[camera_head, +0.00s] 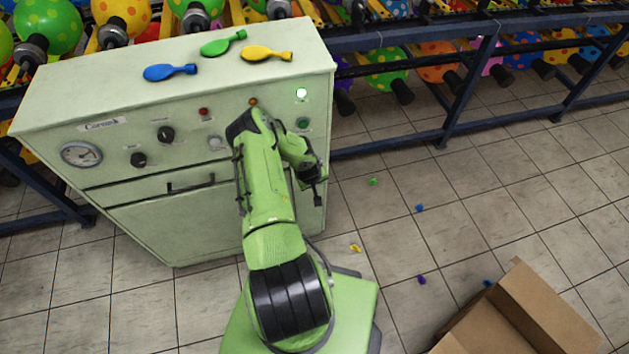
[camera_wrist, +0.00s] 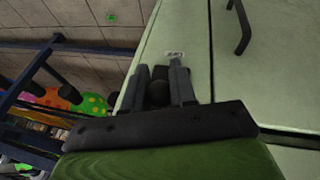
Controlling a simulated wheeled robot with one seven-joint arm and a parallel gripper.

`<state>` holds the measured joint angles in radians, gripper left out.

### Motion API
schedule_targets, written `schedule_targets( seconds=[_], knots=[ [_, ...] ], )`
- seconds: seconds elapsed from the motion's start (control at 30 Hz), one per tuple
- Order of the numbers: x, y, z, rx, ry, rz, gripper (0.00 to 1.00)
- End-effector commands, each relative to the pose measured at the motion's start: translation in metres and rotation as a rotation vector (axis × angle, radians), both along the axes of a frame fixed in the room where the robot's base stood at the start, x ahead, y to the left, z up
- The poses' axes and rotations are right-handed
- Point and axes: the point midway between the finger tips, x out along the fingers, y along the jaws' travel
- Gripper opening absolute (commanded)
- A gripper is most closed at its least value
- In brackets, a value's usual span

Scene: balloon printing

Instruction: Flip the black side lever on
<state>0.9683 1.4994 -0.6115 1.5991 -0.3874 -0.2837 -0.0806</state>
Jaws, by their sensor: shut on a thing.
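The pale green machine cabinet (camera_head: 140,215) stands at the left and centre in the head view. My gripper (camera_head: 318,198) is at the cabinet's right edge, below the green button. In the wrist view my gripper (camera_wrist: 160,72) has its two fingers on either side of a dark, rounded part, which looks like the black lever (camera_wrist: 158,92). The fingers are shut on it. My arm and gripper hide the lever in the head view, and its on or off position cannot be told. A small label (camera_wrist: 175,53) lies just beyond the fingertips.
Blue, green and yellow balloons (camera_head: 170,72) lie on the cabinet top. A lit white lamp (camera_head: 301,94) and green button (camera_head: 303,123) are on its front. An open cardboard box (camera_head: 535,310) stands at the lower right. Blue racks (camera_head: 460,95) run behind; tiled floor lies between.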

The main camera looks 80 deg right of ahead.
Motion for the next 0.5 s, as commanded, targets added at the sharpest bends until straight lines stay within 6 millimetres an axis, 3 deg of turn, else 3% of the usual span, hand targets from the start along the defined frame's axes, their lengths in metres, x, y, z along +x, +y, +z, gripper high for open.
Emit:
schedule_targets(
  seconds=[0.03, 0.07, 0.2, 0.5],
  knots=[
    [0.0006, 0.0002, -0.0005, 0.0, -0.001, 0.001, 0.0],
    [0.0007, 0.0002, -0.0006, 0.0, -0.001, 0.001, 0.29],
    [0.0005, 0.0002, -0.0005, 0.0, -0.001, 0.001, 0.5],
    [0.0002, 0.0006, 0.0019, -0.001, -0.001, -0.001, 0.51]
  ],
)
